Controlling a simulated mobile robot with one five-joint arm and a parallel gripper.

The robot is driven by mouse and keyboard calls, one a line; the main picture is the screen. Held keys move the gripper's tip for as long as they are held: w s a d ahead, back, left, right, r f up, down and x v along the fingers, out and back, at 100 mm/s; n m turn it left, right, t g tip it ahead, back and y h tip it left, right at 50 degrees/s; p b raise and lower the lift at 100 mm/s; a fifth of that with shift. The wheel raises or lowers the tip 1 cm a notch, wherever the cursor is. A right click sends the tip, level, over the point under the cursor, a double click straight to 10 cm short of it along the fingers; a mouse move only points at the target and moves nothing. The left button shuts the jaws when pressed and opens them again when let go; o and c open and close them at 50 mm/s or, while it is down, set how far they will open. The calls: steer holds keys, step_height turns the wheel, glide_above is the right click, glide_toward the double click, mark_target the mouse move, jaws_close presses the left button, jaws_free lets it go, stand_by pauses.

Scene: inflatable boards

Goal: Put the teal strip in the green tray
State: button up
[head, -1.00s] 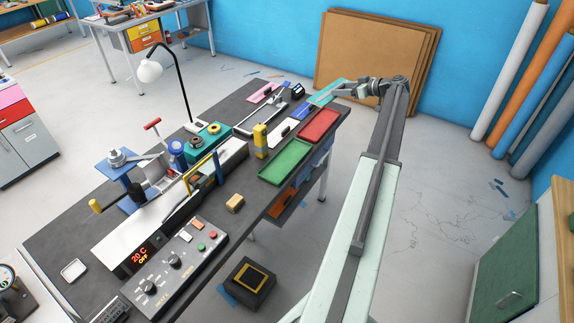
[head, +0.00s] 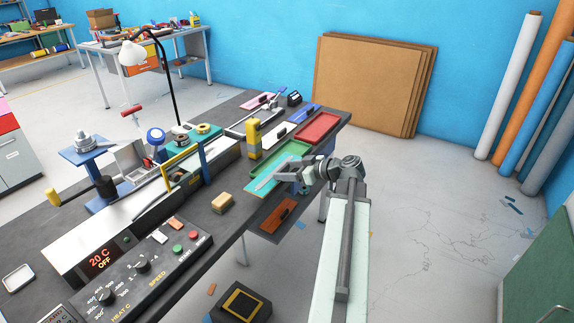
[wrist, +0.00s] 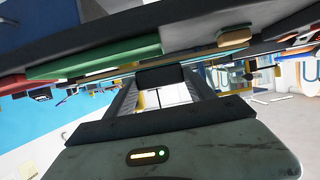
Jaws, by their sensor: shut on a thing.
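The flat strip reaches from the fingers toward the lower left. The green tray (head: 297,147) lies on the dark bench near its right edge, just behind the strip. In the head view the strip covers the tray's near part; I cannot tell how high above it the strip is. The tray also shows in the wrist view (wrist: 95,58).
A red tray (head: 318,127) lies behind the green one.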

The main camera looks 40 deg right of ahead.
mark_target(293, 157)
steer(key=w+d, duration=0.3)
steer(key=d, duration=0.1)
steer(key=w+d+f+b, duration=0.1)
steer(key=w+d, duration=0.4)
steer(key=d, duration=0.2)
steer(key=shift+w+d+f, duration=0.2)
steer(key=shift+w+d, duration=0.15)
steer(key=shift+w, duration=0.05)
step_height(293, 157, down, 4)
steer(key=b, duration=0.4)
steer(key=shift+w+d, duration=0.1)
steer(key=shift+r, duration=0.25)
steer(key=shift+f, duration=0.15)
steer(key=o, duration=1.4)
steer(key=shift+o, duration=0.2)
